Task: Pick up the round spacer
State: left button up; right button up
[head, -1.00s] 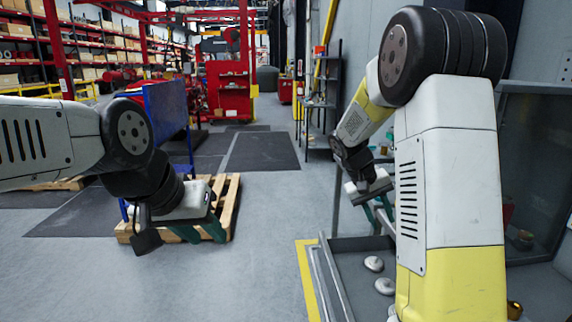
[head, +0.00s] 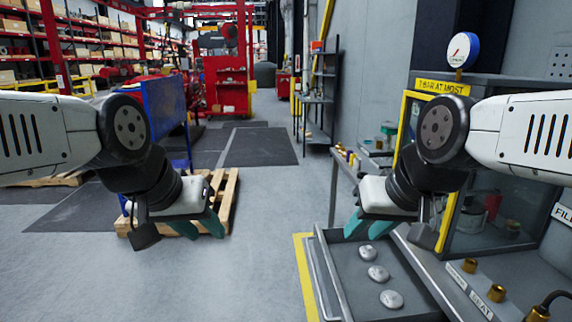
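Three pale, round, silver pieces lie in a row in a grey tray (head: 330,262) at the lower right: a far one (head: 368,253), a middle one (head: 378,273) and a near one (head: 391,299). I cannot tell which of them is the round spacer. My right gripper (head: 368,229) has its teal fingers apart and empty, and appears above the far end of the tray. My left gripper (head: 198,228) also has its fingers apart and empty, over open floor well left of the tray.
A bench to the right of the tray holds several brass fittings (head: 496,293) beside a label. A glazed cabinet with a yellow frame (head: 448,222) and a round gauge (head: 463,50) stands behind. A wooden pallet (head: 229,195) lies beyond my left gripper. The middle floor is clear.

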aim_at(378, 273)
jog(key=i+l+z, duration=0.2)
jog(key=i+z, duration=0.25)
jog(key=i+l+z, duration=0.1)
jog(key=i+z, duration=0.15)
jog(key=z, duration=0.15)
